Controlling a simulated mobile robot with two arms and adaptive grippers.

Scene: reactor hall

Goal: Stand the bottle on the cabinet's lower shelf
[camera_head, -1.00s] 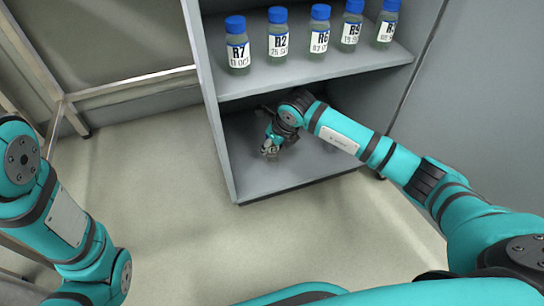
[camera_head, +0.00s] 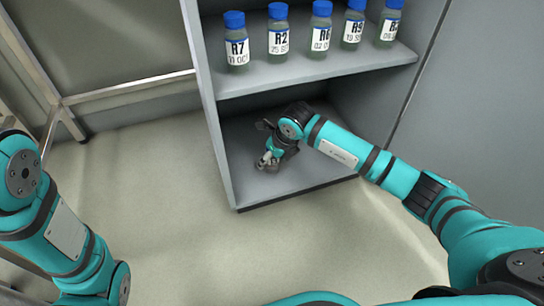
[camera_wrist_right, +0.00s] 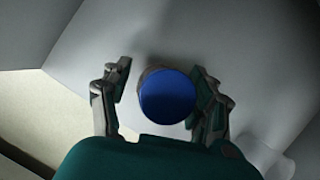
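The cabinet's lower shelf (camera_head: 305,182) shows in the head view below the shelf of bottles. My right gripper (camera_head: 267,162) reaches into this compartment, low over the shelf's left part. In the right wrist view, a bottle with a blue cap (camera_wrist_right: 167,96) is between the fingers of this gripper (camera_wrist_right: 160,95), seen from above. The fingers are spread, with a clear gap at the left finger; the right finger is close to the cap. The bottle's body is mostly hidden under its cap, and I cannot make it out in the head view. My left gripper is out of view.
Several blue-capped bottles, among them R7 (camera_head: 237,52) and R2 (camera_head: 278,42), stand on the upper shelf (camera_head: 310,76) above my right arm. The cabinet's left side wall (camera_head: 213,120) stands beside the gripper. A pale rounded shape (camera_wrist_right: 280,160) shows at the wrist view's lower right.

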